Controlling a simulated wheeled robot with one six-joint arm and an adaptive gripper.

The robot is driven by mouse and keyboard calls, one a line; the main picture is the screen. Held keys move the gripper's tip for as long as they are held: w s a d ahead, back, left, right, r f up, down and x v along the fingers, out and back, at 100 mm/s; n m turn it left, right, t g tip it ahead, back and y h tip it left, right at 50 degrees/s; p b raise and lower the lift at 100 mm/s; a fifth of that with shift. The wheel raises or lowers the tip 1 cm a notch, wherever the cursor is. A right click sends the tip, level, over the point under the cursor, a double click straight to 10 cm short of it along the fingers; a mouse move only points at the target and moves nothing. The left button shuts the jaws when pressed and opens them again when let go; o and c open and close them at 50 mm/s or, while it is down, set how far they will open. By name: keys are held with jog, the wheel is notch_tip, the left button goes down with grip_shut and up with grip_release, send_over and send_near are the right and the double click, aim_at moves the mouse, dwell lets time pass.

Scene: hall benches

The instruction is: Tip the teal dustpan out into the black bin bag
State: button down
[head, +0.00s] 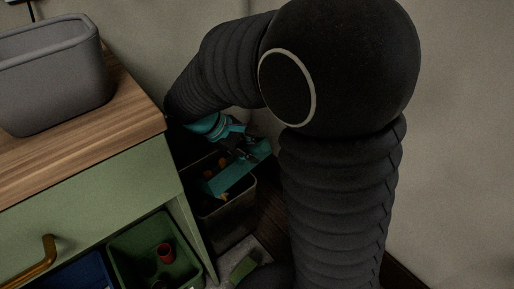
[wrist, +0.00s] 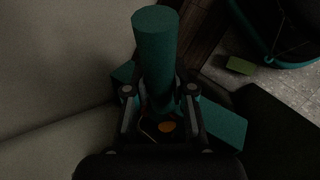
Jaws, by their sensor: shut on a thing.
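My gripper (head: 248,146) is shut on the teal dustpan (head: 234,176); in the wrist view the dustpan's round handle (wrist: 155,48) stands up between the fingers (wrist: 160,93). Part of the teal pan (wrist: 222,127) shows beyond the right finger, and it looks tilted. The pan is over the open top of a dark bin (head: 228,223), which appears to have a black lining. Small orange bits (head: 211,176) show around the pan at the bin's mouth, and one orange bit (wrist: 167,127) shows between the fingers. I cannot tell whether they lie on the pan or in the bag.
A green cabinet with a wooden top (head: 130,112) stands left of the bin, with a grey tub (head: 52,78) on it. Below are a green tray (head: 125,243) with a red cup (head: 166,253) and a blue tray (head: 85,272). A green block (head: 243,268) lies on the floor. The wall is close behind.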

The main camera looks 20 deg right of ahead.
jog(key=shift+w+a+r+g+h+p, duration=0.2)
jog(key=shift+w+a+r+g+p, duration=0.1)
jog(key=shift+w+r+p, duration=0.2)
jog(key=shift+w+a+r+g+h+p, duration=0.25)
jog(key=shift+w+r+p, duration=0.1)
jog(key=shift+w+p, duration=0.2)
jog(key=shift+w+a+r+n+g+h+p, duration=0.15)
jog(key=shift+w+a+r+n+g+p, duration=0.1)
jog(key=shift+w+a+r, duration=0.25)
jog(key=shift+w+a+r+n+g+h+p, duration=0.15)
jog(key=shift+w+a+g, duration=0.1)
jog(key=shift+w, duration=0.45)
jog(key=shift+w+a+r+g+h, duration=0.2)
jog(key=shift+w+a+r, duration=0.1)
jog(key=shift+w, duration=0.1)
jog(key=shift+w+a+r+g+h, duration=0.15)
jog(key=shift+w+r, duration=0.1)
jog(key=shift+w, duration=0.15)
jog(key=shift+r, duration=0.1)
